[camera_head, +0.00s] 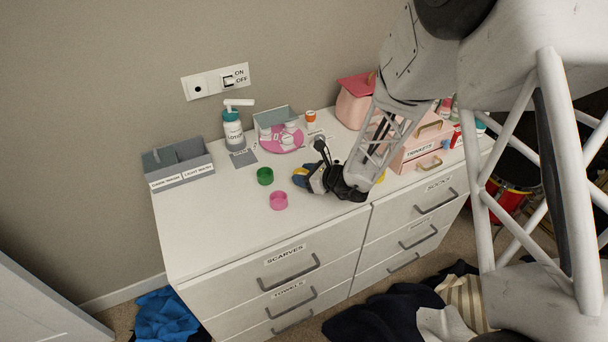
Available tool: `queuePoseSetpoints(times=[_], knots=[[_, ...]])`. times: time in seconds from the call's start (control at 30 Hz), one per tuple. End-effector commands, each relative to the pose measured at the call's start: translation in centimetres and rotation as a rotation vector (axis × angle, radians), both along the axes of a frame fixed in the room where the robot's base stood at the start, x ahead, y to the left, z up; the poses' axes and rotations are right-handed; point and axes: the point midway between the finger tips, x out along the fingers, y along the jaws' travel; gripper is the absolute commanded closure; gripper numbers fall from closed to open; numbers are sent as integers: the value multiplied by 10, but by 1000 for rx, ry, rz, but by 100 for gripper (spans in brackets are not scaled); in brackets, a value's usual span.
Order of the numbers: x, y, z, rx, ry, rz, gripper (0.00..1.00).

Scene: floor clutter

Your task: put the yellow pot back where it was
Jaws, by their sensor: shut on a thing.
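The yellow pot (299,181) shows as a small yellow patch at the tip of my gripper (306,178), at the middle of the white dresser top. My gripper is shut on it, and the black fingers hide most of it. I cannot tell whether the pot touches the surface. A dark blue patch (300,170) shows right beside it; its shape is unclear. A green pot (265,176) stands to the left, and a pink pot (278,200) stands to the lower left. Another yellow patch (380,177) shows behind my wrist, mostly hidden.
The front left of the top is clear.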

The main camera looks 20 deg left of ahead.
Motion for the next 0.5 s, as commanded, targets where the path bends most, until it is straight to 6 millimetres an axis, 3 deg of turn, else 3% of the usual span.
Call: queuePoseSetpoints(times=[0.1,0.13,0.27,0.5], knots=[[0,0,-3,-1,0,0,79],[0,0,-3,0,0,0,50],[0,0,-3,0,0,0,30],[0,0,-3,0,0,0,28]])
